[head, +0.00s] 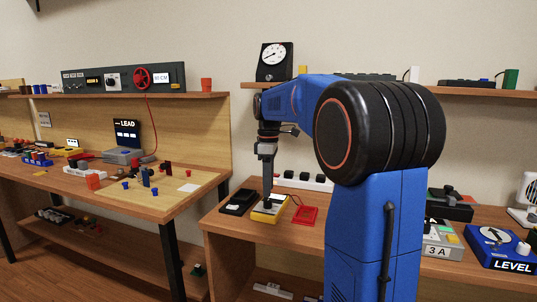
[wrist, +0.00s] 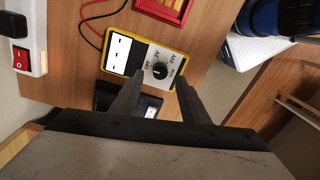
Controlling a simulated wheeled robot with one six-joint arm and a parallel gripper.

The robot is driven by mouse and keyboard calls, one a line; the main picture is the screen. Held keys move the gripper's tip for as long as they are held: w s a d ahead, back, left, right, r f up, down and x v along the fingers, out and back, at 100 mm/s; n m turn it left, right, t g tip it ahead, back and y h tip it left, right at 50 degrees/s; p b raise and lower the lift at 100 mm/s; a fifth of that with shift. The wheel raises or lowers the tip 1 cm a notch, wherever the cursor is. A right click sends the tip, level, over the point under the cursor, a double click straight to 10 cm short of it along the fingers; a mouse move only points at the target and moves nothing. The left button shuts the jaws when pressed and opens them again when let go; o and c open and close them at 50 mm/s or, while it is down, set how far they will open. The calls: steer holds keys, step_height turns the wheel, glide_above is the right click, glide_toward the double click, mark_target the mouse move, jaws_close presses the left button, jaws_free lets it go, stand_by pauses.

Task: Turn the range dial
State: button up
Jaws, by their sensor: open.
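The range dial (wrist: 159,71) is a round black knob on the light face of a yellow-edged meter (wrist: 117,54), with markings around it. In the head view the meter (head: 262,214) lies on the right bench, and my gripper (head: 267,192) points down over it, hiding part of it. In the wrist view my gripper (wrist: 157,82) is open, with one finger on each side of the dial. I cannot tell whether the fingers touch the dial.
A red tray (head: 304,215) lies right of the meter, and a black device (head: 238,202) lies left of it. A white power strip (head: 303,181) is behind. Red and black leads (wrist: 92,22) run from the meter. A blue LEVEL device (head: 503,250) stands far right.

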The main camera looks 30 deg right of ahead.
mark_target(268, 200)
step_height(268, 200, up, 13)
steer(key=shift+w+d+f, duration=0.15)
steer(key=shift+f, duration=0.05)
stand_by(0.6)
steer(key=s+a+f+m+t, duration=0.1)
steer(key=s+a+f+m, duration=0.2)
steer(key=s+a+f, duration=0.2)
steer(key=s+a+f+m+t, duration=0.2)
steer(key=s+a+f, duration=0.4)
steer(key=s+f, duration=0.6)
steer(key=s+a+f+m+t, duration=0.2)
steer(key=s+a+f+m, duration=0.2)
steer(key=s+f, duration=0.5)
steer(key=s+a, duration=0.1)
steer(key=s, duration=0.3)
steer(key=shift+s+a+f+m, duration=0.2)
steer(key=shift+s+a+m, duration=0.1)
steer(key=shift+m, duration=0.1)
